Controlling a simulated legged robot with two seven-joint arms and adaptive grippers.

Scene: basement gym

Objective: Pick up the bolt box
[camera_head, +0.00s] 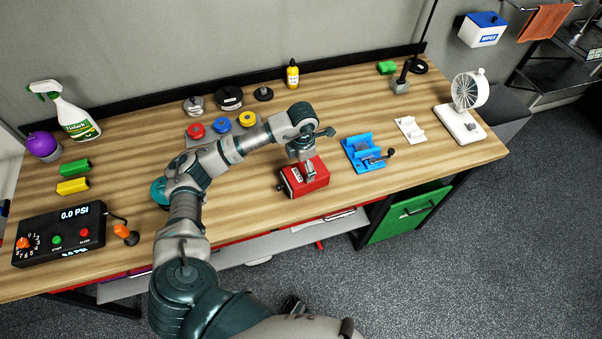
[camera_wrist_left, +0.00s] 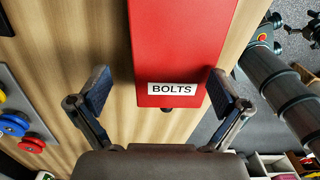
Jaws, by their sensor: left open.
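The bolt box is a red box (camera_head: 313,187) near the front edge of the wooden workbench, right of the middle. In the left wrist view the red box (camera_wrist_left: 180,40) carries a white "BOLTS" label and a small dark knob at its near end. My left gripper (camera_head: 307,168) is over the box, pointing down, and partly hides it. In the left wrist view my left gripper (camera_wrist_left: 158,82) is open, with its fingers spread on either side of the box. The left finger has a clear gap to the box; the right finger appears close to its edge. My right gripper is not in view.
A blue vise (camera_head: 362,152) stands right of the box. Red, blue and yellow discs (camera_head: 221,125) sit behind my left arm. A pressure gauge unit (camera_head: 60,235) is at the front left. A white fan device (camera_head: 463,105) is at the right end. Bare wood surrounds the box.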

